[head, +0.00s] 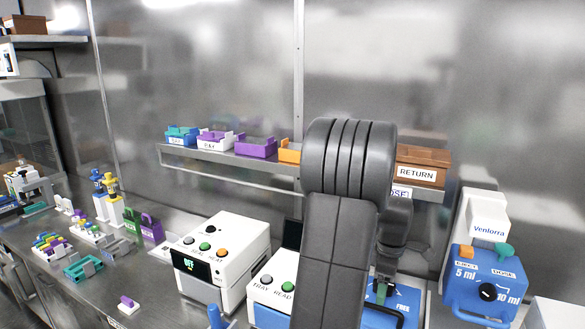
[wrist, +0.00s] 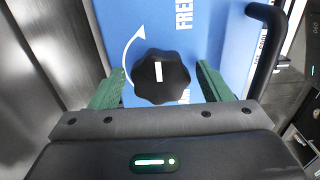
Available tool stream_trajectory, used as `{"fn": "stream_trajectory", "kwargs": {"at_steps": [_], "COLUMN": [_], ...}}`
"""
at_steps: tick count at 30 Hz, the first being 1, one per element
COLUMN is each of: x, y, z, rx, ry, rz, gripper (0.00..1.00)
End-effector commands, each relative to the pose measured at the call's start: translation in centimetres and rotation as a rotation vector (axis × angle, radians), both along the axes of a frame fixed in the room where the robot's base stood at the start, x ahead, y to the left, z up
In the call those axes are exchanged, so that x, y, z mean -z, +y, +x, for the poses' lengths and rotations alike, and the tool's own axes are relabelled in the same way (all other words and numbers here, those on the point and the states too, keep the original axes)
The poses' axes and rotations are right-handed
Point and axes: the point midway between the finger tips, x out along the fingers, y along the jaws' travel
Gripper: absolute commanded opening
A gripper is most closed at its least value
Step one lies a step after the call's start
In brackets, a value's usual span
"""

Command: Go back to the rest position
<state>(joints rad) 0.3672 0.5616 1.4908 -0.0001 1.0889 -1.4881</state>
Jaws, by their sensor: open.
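My gripper (wrist: 160,92) is open in the wrist view, with one green finger on each side of a black lobed knob (wrist: 160,72). The knob has a white mark and sits on a blue panel (wrist: 225,45) with a white curved arrow and partly hidden lettering. I cannot tell whether the fingers touch the knob. In the head view my dark arm stands in front of the bench, and my gripper (head: 383,290) is low at the blue device, mostly hidden behind the arm.
A black handle (wrist: 268,45) rises right of the knob. A white device with an OFF display (head: 215,260) stands left of my arm, and a blue and white dispenser (head: 468,278) stands right. A wall shelf (head: 230,160) holds coloured trays and a brown RETURN box (head: 422,156) behind my arm.

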Motion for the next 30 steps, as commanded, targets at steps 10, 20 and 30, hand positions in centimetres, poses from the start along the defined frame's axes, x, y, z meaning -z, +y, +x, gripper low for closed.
{"fn": "stream_trajectory", "kwargs": {"at_steps": [10,20,30], "x": [-0.3,-4.9,-11.8], "y": [0.0,0.0,0.0], "z": [0.0,0.1,0.1], "rx": [-0.004,-0.015,-0.016], "ry": [-0.001,-0.005,-0.005], "rz": [0.0,-0.003,-0.003], "gripper": [0.71,0.71,0.71]}}
